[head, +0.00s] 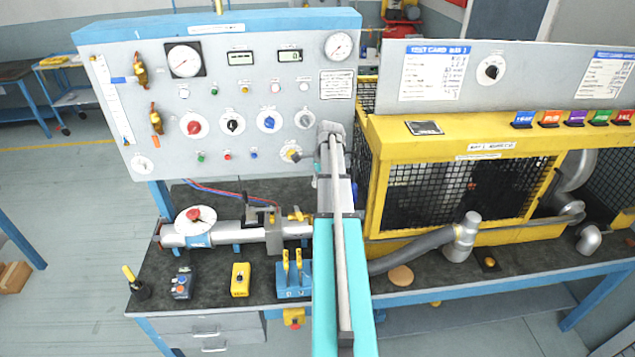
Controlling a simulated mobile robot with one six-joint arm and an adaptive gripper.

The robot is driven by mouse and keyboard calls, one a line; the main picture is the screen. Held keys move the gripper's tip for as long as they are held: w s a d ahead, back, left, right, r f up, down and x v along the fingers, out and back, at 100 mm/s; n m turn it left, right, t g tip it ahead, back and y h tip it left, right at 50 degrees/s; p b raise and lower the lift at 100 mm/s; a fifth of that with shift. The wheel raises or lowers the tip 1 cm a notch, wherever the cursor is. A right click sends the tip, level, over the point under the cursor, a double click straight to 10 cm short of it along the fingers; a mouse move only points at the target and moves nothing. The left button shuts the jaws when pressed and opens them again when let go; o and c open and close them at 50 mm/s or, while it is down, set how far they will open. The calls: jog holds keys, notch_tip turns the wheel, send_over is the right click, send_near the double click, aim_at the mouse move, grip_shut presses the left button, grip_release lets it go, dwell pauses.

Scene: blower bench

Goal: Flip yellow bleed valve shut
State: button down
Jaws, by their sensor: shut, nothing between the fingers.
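Small yellow levers (299,214) stand on the silver pipe (250,236) at the middle of the bench, just left of my arm. I cannot tell whether one of them is the bleed valve, or how it is turned. A yellow-marked knob (290,153) sits low on the grey panel. My arm reaches up from the bottom, and its wrist (331,130) is in front of the panel's lower right edge. My gripper is there, shut and empty, its fingers largely hidden by the arm. It appears right of the yellow-marked knob; contact cannot be told.
A yellow mesh cage (455,190) and a grey hose (412,250) take up the right side.

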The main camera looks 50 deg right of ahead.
aim_at(300, 217)
jog(key=b+x, duration=1.3)
jog(key=x, duration=0.1)
dwell(0.5)
jog(key=shift+f, duration=0.15)
dwell(0.4)
